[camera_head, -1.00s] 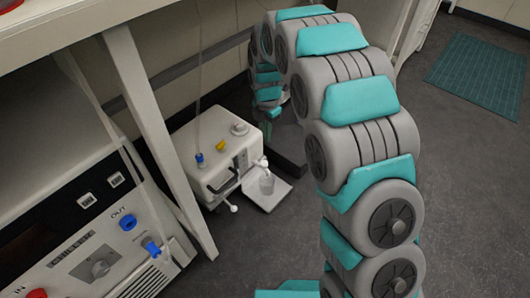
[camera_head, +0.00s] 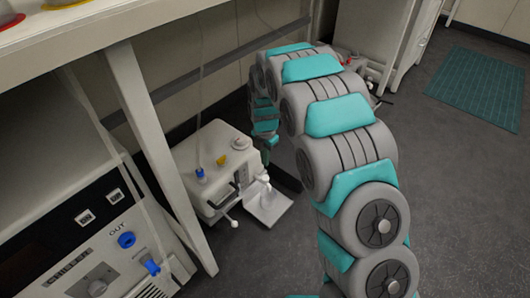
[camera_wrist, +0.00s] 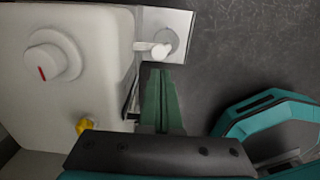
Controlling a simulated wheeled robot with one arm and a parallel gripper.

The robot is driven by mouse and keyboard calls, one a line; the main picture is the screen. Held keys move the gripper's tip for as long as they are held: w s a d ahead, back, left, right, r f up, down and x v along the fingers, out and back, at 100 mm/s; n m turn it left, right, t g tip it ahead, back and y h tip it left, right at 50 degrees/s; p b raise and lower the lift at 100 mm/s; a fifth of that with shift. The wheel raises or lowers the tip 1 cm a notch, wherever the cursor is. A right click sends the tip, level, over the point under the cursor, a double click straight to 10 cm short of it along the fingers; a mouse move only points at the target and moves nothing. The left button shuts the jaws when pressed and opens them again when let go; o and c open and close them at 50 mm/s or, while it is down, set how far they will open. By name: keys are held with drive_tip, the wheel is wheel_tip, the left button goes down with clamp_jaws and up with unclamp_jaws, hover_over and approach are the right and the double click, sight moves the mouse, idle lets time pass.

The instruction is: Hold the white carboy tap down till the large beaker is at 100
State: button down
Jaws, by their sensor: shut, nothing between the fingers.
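The white carboy (camera_head: 208,170) is a box on the floor with blue and yellow fittings on top. Its white tap (camera_head: 263,178) sticks out at the front and also shows in the wrist view (camera_wrist: 160,50). The beaker's fill level is too small to read. My gripper (camera_wrist: 160,74) is shut and empty, its green fingers beside the carboy's front face, near the tap. In the wrist view a small gap shows between fingertips and tap; contact cannot be told.
A white bench leg (camera_head: 150,130) stands left of the carboy. A control unit (camera_head: 90,235) with a blue OUT port is at lower left. A thin tube rises from the carboy.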

sight(265, 178)
wheel_tip(265, 178, down, 8)
drive_tip(key=shift+w, duration=0.1)
idle(0.4)
